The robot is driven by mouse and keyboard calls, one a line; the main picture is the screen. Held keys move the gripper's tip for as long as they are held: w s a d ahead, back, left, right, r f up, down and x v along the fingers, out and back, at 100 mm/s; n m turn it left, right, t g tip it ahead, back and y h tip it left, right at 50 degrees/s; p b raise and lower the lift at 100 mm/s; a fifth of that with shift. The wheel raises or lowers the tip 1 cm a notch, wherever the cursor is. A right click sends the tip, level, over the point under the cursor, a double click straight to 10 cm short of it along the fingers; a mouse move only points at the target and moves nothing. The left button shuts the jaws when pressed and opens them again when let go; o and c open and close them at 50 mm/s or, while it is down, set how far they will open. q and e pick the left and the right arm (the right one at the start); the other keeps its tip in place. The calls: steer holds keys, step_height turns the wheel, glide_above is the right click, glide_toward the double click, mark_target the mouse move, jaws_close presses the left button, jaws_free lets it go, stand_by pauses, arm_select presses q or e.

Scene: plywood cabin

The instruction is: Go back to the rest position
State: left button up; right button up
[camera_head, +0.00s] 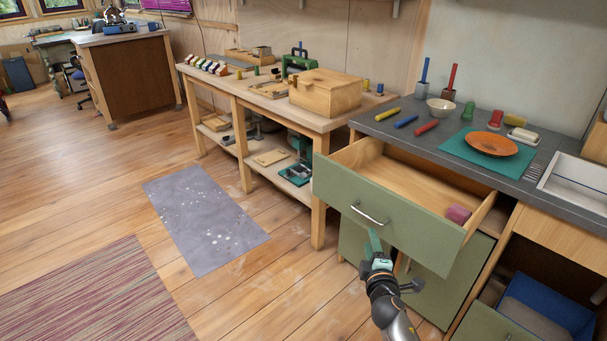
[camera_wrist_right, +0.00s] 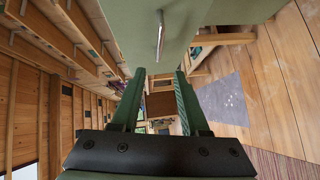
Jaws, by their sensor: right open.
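My right gripper (camera_head: 375,243) is in front of the pulled-out green drawer (camera_head: 385,212), just below its metal handle (camera_head: 370,213). In the right wrist view its two green fingers (camera_wrist_right: 158,90) are apart with nothing between them. The handle (camera_wrist_right: 160,35) shows there above the fingers, apart from them. The drawer stands open, and a dark pink block (camera_head: 458,214) lies inside at its right end. My left gripper is not in view.
The grey counter (camera_head: 400,141) above the drawer holds a bowl (camera_head: 440,108), a teal mat (camera_head: 457,147) with an orange plate (camera_head: 492,144), and several coloured pieces. A wooden workbench (camera_head: 230,88) stands to the left. The floor around the grey mat (camera_head: 205,215) is clear.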

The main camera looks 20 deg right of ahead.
steer(key=shift+s, duration=0.1)
steer(key=s+a+f+m+g+y, duration=0.3)
steer(key=s+a+f+m+y, duration=0.25)
steer(key=s+a, duration=0.65)
steer(key=s+a+f+m+g+y, duration=0.35)
steer(key=s+a+f, duration=0.25)
steer(key=s+a, duration=0.55)
arm_select(q)
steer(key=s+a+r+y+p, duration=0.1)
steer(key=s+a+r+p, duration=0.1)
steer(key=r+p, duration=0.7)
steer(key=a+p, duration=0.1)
steer(key=p, duration=0.2)
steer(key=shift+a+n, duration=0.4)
arm_select(e)
steer(key=s+d+r+m, duration=0.1)
steer(key=s+d+r, duration=0.3)
steer(key=r, duration=0.4)
steer(key=shift+d+r+h, duration=0.25)
steer(key=shift+r+h, duration=0.15)
steer(key=shift+t, duration=0.25)
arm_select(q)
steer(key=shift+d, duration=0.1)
